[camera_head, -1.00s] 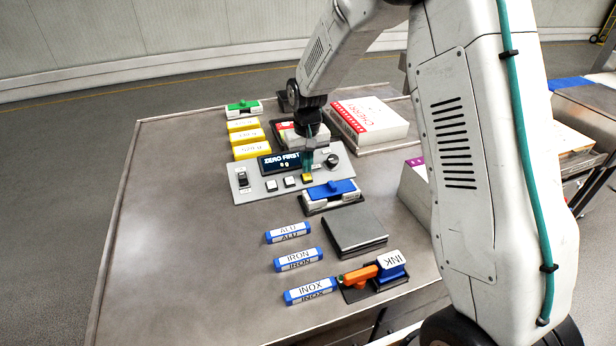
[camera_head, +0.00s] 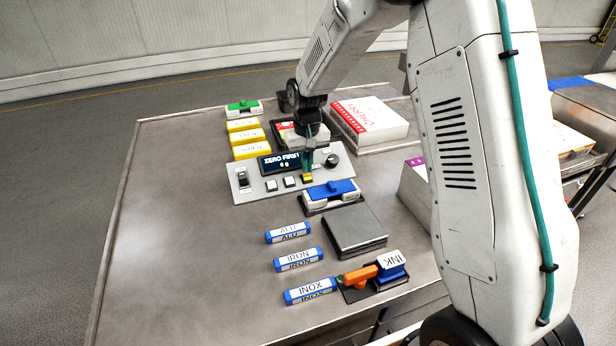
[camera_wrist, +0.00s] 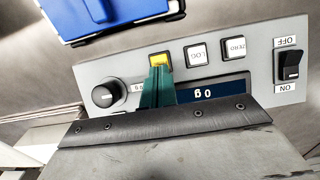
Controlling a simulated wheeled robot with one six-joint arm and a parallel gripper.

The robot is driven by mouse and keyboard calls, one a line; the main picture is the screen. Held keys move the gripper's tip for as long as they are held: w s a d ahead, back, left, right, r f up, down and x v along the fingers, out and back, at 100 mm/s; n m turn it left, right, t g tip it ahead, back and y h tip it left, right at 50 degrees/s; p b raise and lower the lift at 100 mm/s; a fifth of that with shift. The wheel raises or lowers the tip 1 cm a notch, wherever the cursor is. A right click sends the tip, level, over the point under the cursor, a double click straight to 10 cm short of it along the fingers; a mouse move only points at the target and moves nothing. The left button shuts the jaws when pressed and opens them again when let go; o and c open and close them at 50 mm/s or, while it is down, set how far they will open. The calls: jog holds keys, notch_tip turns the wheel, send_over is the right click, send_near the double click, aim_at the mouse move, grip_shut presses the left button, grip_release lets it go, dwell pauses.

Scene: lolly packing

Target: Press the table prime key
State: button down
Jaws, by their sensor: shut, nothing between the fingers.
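A yellow key (camera_head: 307,178) sits at the right end of a row with two white keys; the wrist view shows the yellow key (camera_wrist: 160,61) beside keys marked LOG (camera_wrist: 198,53) and ZERO (camera_wrist: 234,47). The yellow key's own label is not readable. My gripper (camera_head: 307,168) is shut and empty, pointing down at the yellow key. In the wrist view its green fingertips (camera_wrist: 158,74) overlap the key's near edge; I cannot tell whether they touch it.
A black knob (camera_head: 331,160) and a rocker switch (camera_head: 242,178) are on the panel. A blue-topped stamp (camera_head: 331,191) stands just in front of it. Yellow blocks (camera_head: 250,151) and a CHERRY box (camera_head: 371,120) are behind. The table's left side is clear.

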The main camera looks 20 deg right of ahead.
aim_at(307, 177)
jog(key=shift+f, duration=0.8)
dwell(0.4)
jog(key=shift+r, duration=3.5)
jog(key=shift+s, duration=0.1)
jog(key=s+d+r, duration=0.1)
jog(key=s+r, duration=0.4)
jog(key=s, duration=0.7)
jog(key=s+d+r+t, duration=0.1)
jog(key=s+r, duration=0.4)
jog(key=s, duration=0.8)
jog(key=s+d+r, duration=0.1)
jog(key=s+r, duration=0.4)
jog(key=s, duration=0.7)
jog(key=shift+s+d+r, duration=0.15)
jog(key=shift+s, duration=0.25)
